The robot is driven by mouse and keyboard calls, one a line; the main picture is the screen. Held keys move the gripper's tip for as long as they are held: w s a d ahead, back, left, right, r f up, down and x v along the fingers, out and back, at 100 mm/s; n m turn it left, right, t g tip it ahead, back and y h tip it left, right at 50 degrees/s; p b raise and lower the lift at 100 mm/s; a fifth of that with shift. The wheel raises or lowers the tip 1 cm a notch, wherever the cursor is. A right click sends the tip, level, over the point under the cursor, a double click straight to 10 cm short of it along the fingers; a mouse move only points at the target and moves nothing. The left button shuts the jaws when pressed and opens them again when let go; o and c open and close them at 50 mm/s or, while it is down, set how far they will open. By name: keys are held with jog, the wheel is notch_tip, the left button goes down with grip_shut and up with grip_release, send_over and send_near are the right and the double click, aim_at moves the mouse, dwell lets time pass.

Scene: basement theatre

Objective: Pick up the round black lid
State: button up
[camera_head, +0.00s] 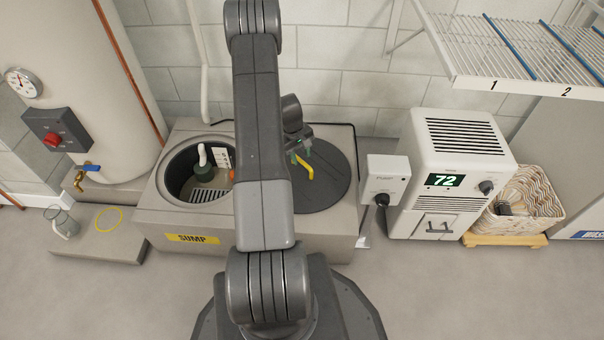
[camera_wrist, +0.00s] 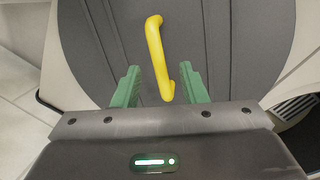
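The round black lid (camera_head: 335,178) lies flat on top of the grey sump box (camera_head: 341,240), right of its round opening. A yellow handle (camera_head: 306,168) stands up from the lid. My arm hides the lid's left part in the head view. In the wrist view the lid (camera_wrist: 215,50) fills most of the picture, with the yellow handle (camera_wrist: 155,45) running lengthwise. My gripper (camera_wrist: 160,75) has its two green fingers apart, one on each side of the handle's near end, with gaps to it. In the head view my gripper (camera_head: 297,146) is over the lid.
The open sump pit (camera_head: 180,168) holds a pump (camera_head: 204,168) with a white pipe. A pump control box (camera_head: 384,178) and a dehumidifier (camera_head: 447,165) stand to the right. A wire shelf (camera_head: 520,50) juts out at upper right. A tank (camera_head: 70,80) stands left.

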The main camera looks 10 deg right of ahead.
aim_at(302, 160)
jog(key=f, duration=0.1)
jog(key=f+b, duration=0.1)
jog(key=f, duration=0.2)
jog(key=shift+w+d+f+b, duration=0.15)
jog(key=shift+d+f+b, duration=0.15)
jog(key=shift+f+b, duration=0.1)
jog(key=shift+r, duration=0.1)
grip_shut()
dwell(0.9)
